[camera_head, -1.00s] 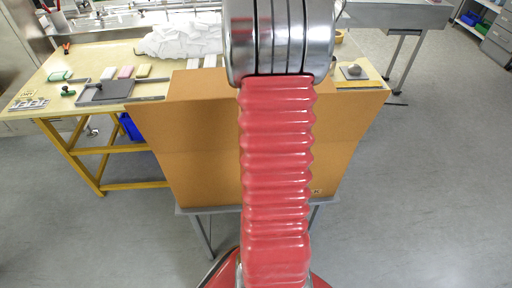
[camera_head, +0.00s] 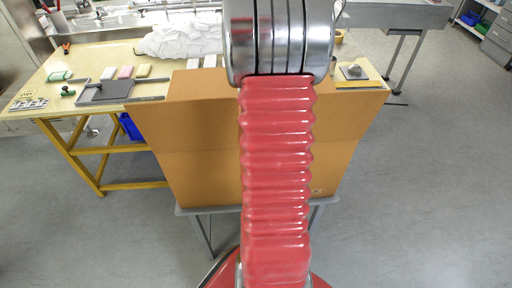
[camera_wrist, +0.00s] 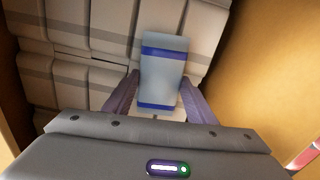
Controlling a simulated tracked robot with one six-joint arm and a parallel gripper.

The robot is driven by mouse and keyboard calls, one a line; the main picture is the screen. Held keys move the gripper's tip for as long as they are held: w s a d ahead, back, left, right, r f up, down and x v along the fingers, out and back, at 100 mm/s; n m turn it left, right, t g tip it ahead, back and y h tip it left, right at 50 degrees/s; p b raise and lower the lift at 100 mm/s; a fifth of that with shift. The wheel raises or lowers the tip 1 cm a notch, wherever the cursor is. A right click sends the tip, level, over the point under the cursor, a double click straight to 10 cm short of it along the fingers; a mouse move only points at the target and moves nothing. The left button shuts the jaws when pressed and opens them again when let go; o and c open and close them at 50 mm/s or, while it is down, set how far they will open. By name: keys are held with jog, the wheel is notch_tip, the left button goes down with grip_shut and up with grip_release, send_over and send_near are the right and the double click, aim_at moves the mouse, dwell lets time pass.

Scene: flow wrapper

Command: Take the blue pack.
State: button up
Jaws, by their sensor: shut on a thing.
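The blue pack (camera_wrist: 162,73) is a pale blue-grey block with darker blue bands, in the wrist view. My gripper (camera_wrist: 160,98) is shut on it, with one dark finger on each side of its lower part. The pack's upper part sticks out beyond the fingers. Behind it lie several white packs (camera_wrist: 80,80) with grey bands, inside a cardboard box. The brown box (camera_head: 200,140) shows in the head view, where my arm hides its middle. The gripper and blue pack are hidden in the head view.
The box wall (camera_wrist: 262,60) rises close on the right in the wrist view. The floor at right is clear.

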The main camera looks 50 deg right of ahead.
jog(key=shift+c, duration=1.4)
notch_tip(320, 180, up, 10)
